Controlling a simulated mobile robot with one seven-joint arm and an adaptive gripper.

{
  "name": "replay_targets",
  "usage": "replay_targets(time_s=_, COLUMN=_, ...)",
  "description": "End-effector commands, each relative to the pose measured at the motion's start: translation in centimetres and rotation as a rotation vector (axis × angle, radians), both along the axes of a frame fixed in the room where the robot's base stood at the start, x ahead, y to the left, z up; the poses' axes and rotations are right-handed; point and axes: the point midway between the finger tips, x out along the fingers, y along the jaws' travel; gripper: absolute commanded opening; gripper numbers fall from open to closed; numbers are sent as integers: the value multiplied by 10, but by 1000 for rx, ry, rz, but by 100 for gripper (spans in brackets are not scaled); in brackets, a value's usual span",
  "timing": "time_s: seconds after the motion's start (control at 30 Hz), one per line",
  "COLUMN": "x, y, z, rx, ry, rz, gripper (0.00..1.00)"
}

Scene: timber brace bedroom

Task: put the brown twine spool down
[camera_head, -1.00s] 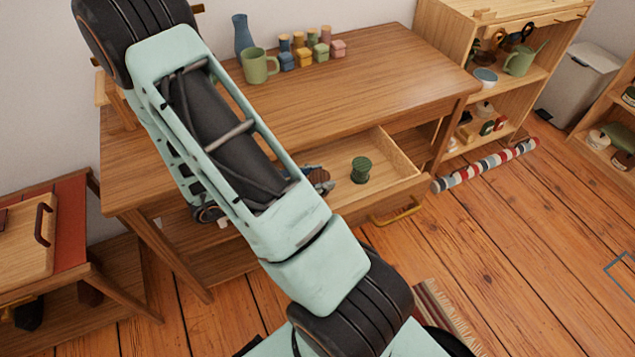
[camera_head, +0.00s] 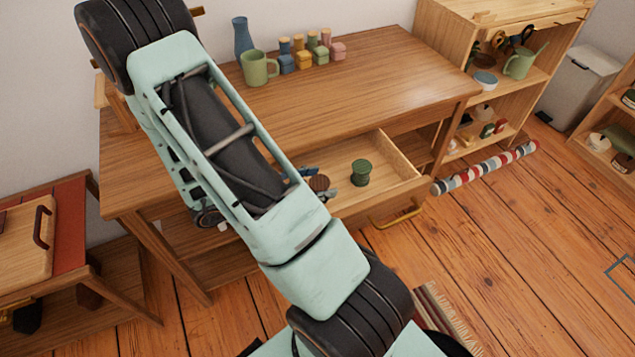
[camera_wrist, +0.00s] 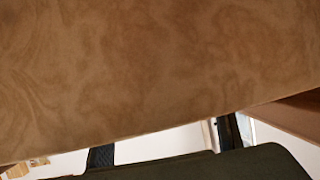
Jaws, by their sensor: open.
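The brown twine spool (camera_head: 319,183) shows as a small brown round thing at the left part of the open drawer (camera_head: 402,163), partly hidden by my arm. A green spool (camera_head: 361,173) stands upright in the drawer to its right. My gripper (camera_wrist: 164,145) is open; its two dark fingers show apart at the bottom of the wrist view. In the head view my arm hides most of it. A brown, blurred surface fills most of the wrist view; I cannot tell what it belongs to. Whether the gripper still touches the spool is hidden.
The desk top (camera_head: 370,85) is above the drawer and holds a blue vase (camera_head: 243,38), a green mug (camera_head: 259,68) and several small coloured blocks. A shelf (camera_head: 455,40) stands at the right, with a striped roll (camera_head: 487,168) on the floor before it.

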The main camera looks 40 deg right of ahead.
Motion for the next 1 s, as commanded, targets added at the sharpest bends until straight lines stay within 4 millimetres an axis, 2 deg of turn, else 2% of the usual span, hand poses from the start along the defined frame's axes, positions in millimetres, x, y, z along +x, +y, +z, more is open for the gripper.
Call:
replay_targets(time_s=0.4, x=10, y=77, z=33, rx=2, ry=-1, rz=5, gripper=51)
replay_targets(time_s=0.53, x=11, y=96, z=41, rx=1, ry=-1, rz=3, gripper=51)
replay_targets(time_s=0.7, x=12, y=108, z=45, rx=1, ry=0, rz=1, gripper=51)
replay_targets(time_s=1.0, x=12, y=110, z=45, rx=1, ry=0, rz=1, gripper=51)
